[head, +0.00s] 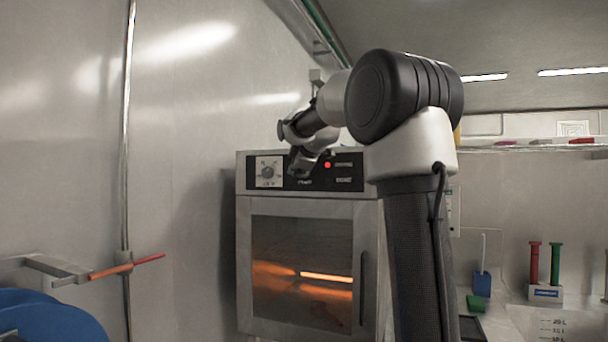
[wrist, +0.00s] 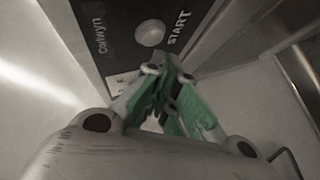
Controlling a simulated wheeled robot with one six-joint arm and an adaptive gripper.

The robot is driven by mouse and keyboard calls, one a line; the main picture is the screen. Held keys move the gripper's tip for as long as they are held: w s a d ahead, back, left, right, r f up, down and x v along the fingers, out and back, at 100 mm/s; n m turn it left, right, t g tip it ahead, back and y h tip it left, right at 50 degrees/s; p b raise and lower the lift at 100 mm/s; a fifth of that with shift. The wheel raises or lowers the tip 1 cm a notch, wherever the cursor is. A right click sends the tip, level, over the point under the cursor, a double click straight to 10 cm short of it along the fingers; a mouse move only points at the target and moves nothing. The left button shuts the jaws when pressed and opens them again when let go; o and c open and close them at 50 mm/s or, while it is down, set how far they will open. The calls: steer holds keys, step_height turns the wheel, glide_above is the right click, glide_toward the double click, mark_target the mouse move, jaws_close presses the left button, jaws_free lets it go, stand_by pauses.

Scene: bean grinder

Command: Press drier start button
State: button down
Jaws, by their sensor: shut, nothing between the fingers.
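The drier (head: 300,205) is a steel oven-like box with a black control panel along its top and a closed glass door, glowing orange inside. Its start button (wrist: 150,33) is a round grey button on the black panel, beside the word START in the wrist view. In the head view my gripper covers the button. My gripper (head: 301,170) is in front of the panel, between the dial and the red light. In the wrist view its green-padded fingers (wrist: 163,78) are together and empty, just below the button in the picture. I cannot tell whether they touch the panel.
A white dial (head: 267,172) is left of my gripper, and a lit red light (head: 327,165) is right of it. The door handle (head: 363,287) runs down the door's right side. A metal wall stands left. Red and green tubes in a rack (head: 545,293) stand right.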

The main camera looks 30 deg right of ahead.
steer(key=s+a, duration=0.1)
steer(key=a, duration=0.1)
steer(key=s+a, duration=0.2)
stand_by(0.6)
stand_by(0.7)
